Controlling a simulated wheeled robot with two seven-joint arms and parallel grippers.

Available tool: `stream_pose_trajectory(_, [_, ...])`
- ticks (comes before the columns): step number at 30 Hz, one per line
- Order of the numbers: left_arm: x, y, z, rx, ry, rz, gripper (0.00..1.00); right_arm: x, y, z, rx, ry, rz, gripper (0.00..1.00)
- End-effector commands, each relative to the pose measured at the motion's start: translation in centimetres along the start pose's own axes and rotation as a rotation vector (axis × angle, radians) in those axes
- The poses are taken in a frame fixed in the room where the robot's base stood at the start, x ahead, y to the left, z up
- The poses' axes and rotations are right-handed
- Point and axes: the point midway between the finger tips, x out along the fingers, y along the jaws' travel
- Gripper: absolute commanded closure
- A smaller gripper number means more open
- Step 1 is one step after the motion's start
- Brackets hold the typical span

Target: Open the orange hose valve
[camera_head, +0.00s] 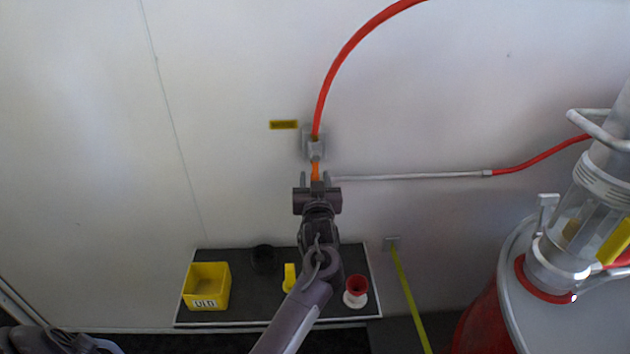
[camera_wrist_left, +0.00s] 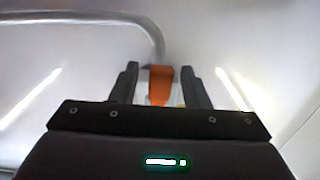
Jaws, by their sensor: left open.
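The orange hose valve handle (camera_head: 315,170) sits on the white wall, below a grey fitting (camera_head: 314,146) where a red hose (camera_head: 334,75) comes down. My left gripper (camera_head: 317,186) is just below the handle in the head view and hides part of the valve. In the left wrist view the orange handle (camera_wrist_left: 160,84) shows between the two spread fingers of my left gripper (camera_wrist_left: 169,80). The fingers stand apart from it on both sides. I cannot tell how deep the handle lies between them. My right gripper does not show.
A dark shelf (camera_head: 240,290) below holds a yellow bin (camera_head: 206,286), a yellow item (camera_head: 289,278) and a red and white cup-like part (camera_head: 355,291). A grey pipe (camera_head: 420,177) runs right from the valve. A red tank (camera_head: 488,325) with a clear cylinder stands at right.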

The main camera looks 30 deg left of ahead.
Motion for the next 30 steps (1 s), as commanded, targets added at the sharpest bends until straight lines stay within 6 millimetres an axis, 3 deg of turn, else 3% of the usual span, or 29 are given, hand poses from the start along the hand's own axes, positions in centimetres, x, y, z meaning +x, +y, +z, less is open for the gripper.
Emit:
stream_pose_trajectory(5, [-1.6,0.0,0.2,0.0,-0.001,0.001,0.58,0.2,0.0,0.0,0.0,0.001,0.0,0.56])
stream_pose_trajectory(15, [-7.0,0.0,0.2,0.0,-0.002,0.001,0.58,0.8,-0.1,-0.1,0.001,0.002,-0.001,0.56])
stream_pose_trajectory(30, [-7.8,0.0,0.1,0.0,-0.001,0.0,0.58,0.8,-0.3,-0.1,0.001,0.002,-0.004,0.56])
